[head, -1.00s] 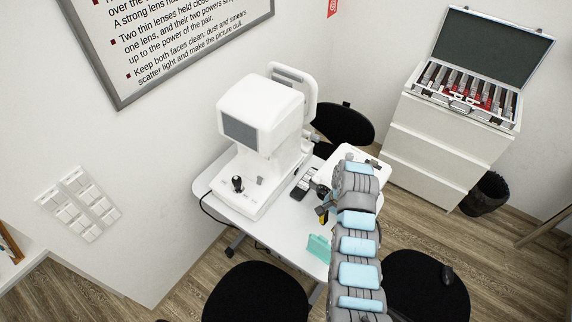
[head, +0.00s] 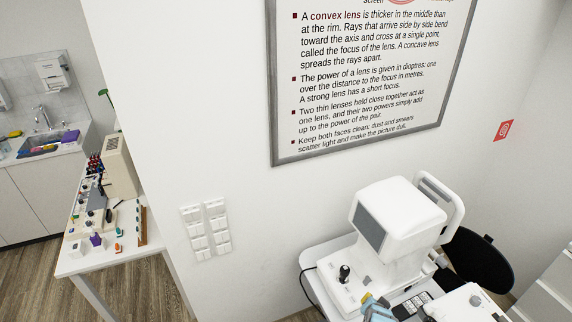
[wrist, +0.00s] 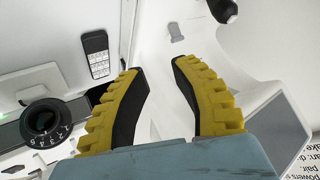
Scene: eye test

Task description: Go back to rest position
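My gripper (wrist: 160,66) is open in the wrist view, its two yellow and black fingers apart with nothing between them. In the head view only a small yellow and blue part of my gripper (head: 370,304) shows at the bottom edge, in front of the white table; its fingers cannot be made out there. The white eye-test machine (head: 402,220) stands on the white table (head: 318,262), just above my gripper in the picture. In the wrist view a white surface fills most of the background behind the fingers.
A black chair (head: 480,262) stands behind the machine. A white side table (head: 110,262) with small items and a sink counter (head: 40,145) are at left. A poster (head: 365,80) hangs above.

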